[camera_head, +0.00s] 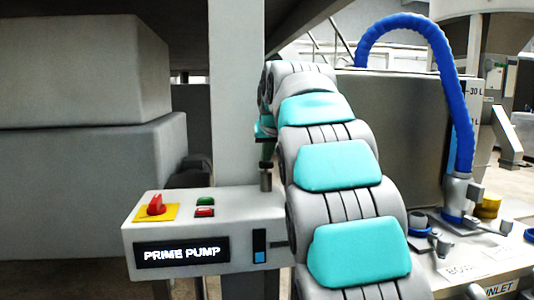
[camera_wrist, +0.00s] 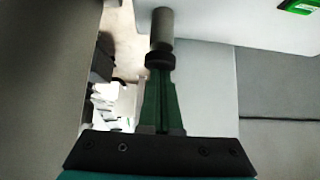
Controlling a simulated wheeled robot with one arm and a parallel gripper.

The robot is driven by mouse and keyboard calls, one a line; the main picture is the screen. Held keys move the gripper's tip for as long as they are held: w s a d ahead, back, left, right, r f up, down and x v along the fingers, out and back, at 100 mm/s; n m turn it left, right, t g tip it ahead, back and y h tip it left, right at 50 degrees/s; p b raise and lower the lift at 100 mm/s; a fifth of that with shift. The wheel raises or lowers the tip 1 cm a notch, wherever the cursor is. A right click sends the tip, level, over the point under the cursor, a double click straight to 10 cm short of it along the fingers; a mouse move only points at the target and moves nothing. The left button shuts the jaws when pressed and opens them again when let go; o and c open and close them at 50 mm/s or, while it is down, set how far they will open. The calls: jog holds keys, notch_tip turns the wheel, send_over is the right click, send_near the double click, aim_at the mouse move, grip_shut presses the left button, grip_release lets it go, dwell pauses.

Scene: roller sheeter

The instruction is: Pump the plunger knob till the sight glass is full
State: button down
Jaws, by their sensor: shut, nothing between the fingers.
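The plunger knob (camera_head: 265,139) is a dark cap on a grey upright stem on top of the prime pump box (camera_head: 190,234). In the wrist view the black knob (camera_wrist: 160,61) and its grey stem (camera_wrist: 162,28) lie straight beyond my fingertips. My gripper (camera_wrist: 161,76) is shut and empty, pointing down at the top of the knob. I cannot tell whether it touches it. The sight glass (camera_head: 260,246) is a narrow dark window on the box front. Blue shows in its lower part and the upper part is dark. My arm partly covers the gripper in the head view.
A pale post (camera_head: 236,90) stands behind the plunger. A blue hose (camera_head: 462,110) and fittings stand at the right.

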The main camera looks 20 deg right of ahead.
jog(key=shift+f, duration=0.25)
jog(key=v, duration=0.8)
jog(key=shift+r, duration=0.1)
dwell(0.3)
